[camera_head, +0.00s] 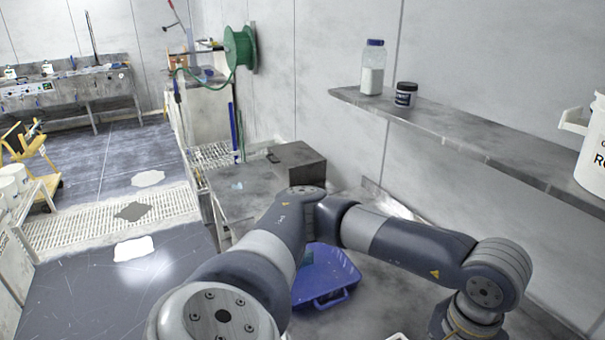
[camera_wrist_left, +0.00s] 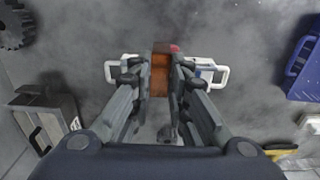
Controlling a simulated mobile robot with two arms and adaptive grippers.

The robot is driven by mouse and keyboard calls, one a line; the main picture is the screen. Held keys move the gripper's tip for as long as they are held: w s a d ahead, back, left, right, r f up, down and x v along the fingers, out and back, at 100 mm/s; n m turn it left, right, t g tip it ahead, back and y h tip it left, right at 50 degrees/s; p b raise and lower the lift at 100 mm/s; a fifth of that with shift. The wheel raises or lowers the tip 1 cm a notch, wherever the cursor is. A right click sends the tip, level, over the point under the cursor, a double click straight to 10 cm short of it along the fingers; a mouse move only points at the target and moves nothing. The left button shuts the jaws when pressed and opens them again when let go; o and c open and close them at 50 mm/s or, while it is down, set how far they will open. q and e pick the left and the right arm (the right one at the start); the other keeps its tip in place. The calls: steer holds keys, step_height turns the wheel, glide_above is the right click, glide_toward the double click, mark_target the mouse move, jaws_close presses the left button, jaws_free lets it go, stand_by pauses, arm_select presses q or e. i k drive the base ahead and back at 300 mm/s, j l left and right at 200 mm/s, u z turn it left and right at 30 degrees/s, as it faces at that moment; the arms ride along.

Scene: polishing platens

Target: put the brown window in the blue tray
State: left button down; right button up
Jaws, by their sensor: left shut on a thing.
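The brown window (camera_wrist_left: 160,82) is a small orange-brown block between the fingers of my left gripper (camera_wrist_left: 160,72) in the left wrist view. The gripper is shut on it, above a grey surface; I cannot tell how high. The blue tray (camera_wrist_left: 302,72) is at the right edge of the left wrist view, apart from the gripper. The tray also shows in the head view (camera_head: 340,290), on the grey worktop, partly hidden by my left arm. The left gripper itself is out of the head view. My right gripper is in neither view.
White handles (camera_wrist_left: 221,74) of something lie behind the fingers. A dark gear (camera_wrist_left: 14,28) and a grey box (camera_wrist_left: 48,112) are at the left. A wall shelf (camera_head: 450,135) bears a bottle (camera_head: 372,75) and a dark jar (camera_head: 405,95).

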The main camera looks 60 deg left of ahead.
mark_target(308, 281)
steer(key=j+u, duration=0.15)
steer(key=u, duration=0.95)
